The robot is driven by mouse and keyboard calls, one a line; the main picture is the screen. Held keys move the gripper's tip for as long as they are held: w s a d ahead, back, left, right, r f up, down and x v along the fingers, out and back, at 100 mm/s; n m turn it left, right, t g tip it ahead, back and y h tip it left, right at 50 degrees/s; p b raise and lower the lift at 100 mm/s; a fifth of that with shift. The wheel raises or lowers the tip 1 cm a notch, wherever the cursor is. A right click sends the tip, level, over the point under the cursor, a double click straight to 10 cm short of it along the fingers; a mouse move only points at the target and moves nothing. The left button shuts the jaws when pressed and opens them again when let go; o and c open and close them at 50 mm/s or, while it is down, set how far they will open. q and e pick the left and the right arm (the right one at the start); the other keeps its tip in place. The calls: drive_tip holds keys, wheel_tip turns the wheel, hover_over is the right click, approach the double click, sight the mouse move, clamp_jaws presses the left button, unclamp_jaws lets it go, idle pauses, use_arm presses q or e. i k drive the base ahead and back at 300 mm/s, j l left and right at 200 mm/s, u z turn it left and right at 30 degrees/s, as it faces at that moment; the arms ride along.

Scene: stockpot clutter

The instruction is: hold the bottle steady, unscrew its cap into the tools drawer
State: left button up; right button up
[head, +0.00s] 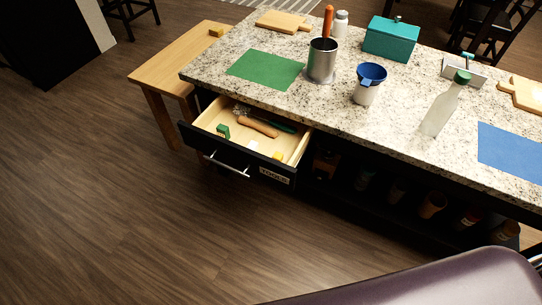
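A clear bottle (438,115) stands upright on the granite counter, right of centre, with a green cap (462,77) on its top. The tools drawer (190,139) is pulled open under the counter's left part, with a label on its dark front. In it lie a brown-handled tool (251,125), a dark green tool, a green block (223,131) and small yellow and white pieces. Neither of my grippers is in view.
A white container with a blue funnel-like top (370,75) stands left of the bottle. A steel pot (322,62), teal box (391,40), grey caddy (462,70) and blue mat (512,150) are also on the counter. The green mat (265,70) is bare.

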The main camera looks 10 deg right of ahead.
sight(444, 106)
drive_tip(key=z, duration=1.6)
